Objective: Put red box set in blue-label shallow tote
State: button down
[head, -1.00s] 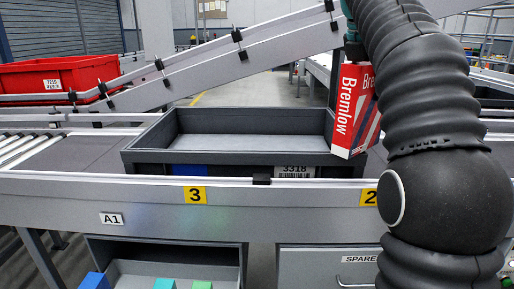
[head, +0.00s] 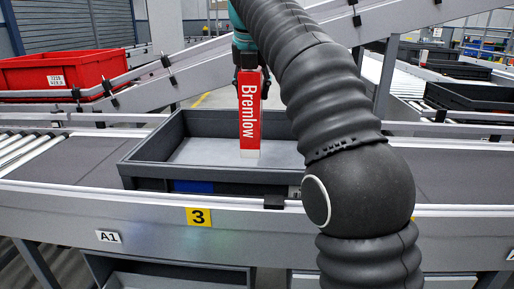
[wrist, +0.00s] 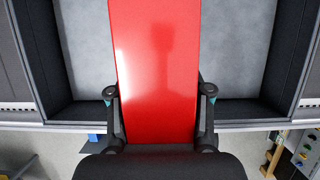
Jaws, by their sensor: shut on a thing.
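The red box set (head: 249,112), marked "Bremlow", hangs upright in my gripper (head: 246,72). In the wrist view the red box (wrist: 155,70) fills the space between the two fingers of my gripper (wrist: 159,108), which is shut on it. The blue-label shallow tote (head: 150,163) is a dark grey, empty-looking tray on the conveyor, with a blue label on its front. The box is in front of the tote's grey floor in the head view and over it in the wrist view. Whether its lower end touches the floor is unclear. My arm hides the tote's right end.
A red tote (head: 55,74) stands on the conveyor at the back left. Dark trays (head: 470,97) lie on the lines at the right. A sloping rail (head: 190,80) runs behind the tote. A yellow "3" sign (head: 199,217) is on the conveyor's front.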

aim_at(255, 86)
jog(key=shift+w+d+f+b, duration=0.1)
jog(key=shift+d+f+b, duration=0.1)
jog(key=shift+f, duration=1.35)
jog(key=shift+s+d+f+b, duration=0.1)
jog(key=shift+f+b, duration=0.1)
jog(key=shift+f, duration=1.4)
jog(key=shift+w+d+f+b, duration=0.1)
jog(key=shift+d+f+b, duration=0.1)
jog(key=shift+f, duration=1.45)
jog(key=shift+c, duration=2.4)
grip_release()
jog(key=p+v, duration=0.1)
jog(key=v, duration=1.1)
jog(key=shift+a, duration=0.1)
